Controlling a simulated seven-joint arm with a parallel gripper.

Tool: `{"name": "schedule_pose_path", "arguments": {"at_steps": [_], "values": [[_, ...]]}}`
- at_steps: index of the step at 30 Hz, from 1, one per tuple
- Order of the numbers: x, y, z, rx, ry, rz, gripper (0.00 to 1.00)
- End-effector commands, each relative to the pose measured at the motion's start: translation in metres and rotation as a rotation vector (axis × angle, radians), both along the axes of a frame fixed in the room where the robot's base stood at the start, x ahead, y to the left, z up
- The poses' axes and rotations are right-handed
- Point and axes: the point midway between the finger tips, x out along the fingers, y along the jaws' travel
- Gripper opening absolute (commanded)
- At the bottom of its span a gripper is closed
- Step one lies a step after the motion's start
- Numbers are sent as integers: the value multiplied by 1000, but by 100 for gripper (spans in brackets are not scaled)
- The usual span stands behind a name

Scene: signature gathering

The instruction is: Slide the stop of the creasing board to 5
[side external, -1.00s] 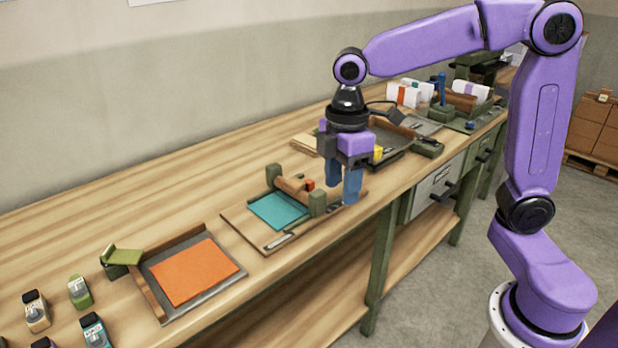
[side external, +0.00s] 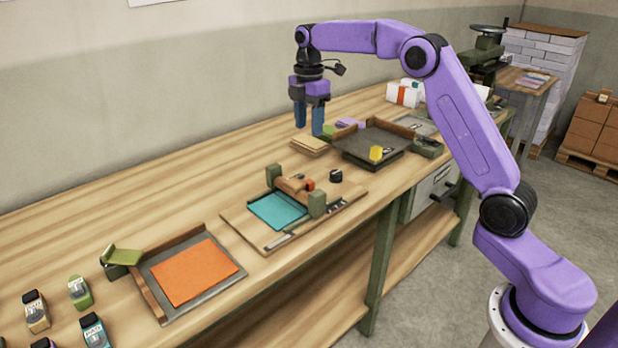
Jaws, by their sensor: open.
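The creasing board (side external: 240,222) lies flat on the bench with a teal sheet (side external: 277,211) on it. A wooden bar (side external: 291,186) between two green posts spans it, with a small orange-red block (side external: 309,185) beside the bar. A small black knob-like piece (side external: 335,176) sits at the board's far right; I cannot tell for sure which piece is the stop. Scale figures are too small to read. My gripper (side external: 309,131) is open and empty, fingers down, above the bench behind the board, near a stack of tan sheets (side external: 309,146).

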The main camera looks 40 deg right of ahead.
Motion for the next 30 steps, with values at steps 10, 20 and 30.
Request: {"name": "schedule_pose_path", "arguments": {"at_steps": [10, 20, 30], "values": [[-1, 0, -63, 0, 5, -2, 51], [-1, 0, -124, 0, 3, -3, 51], [-1, 0, -160, 0, 0, -3, 51]]}}
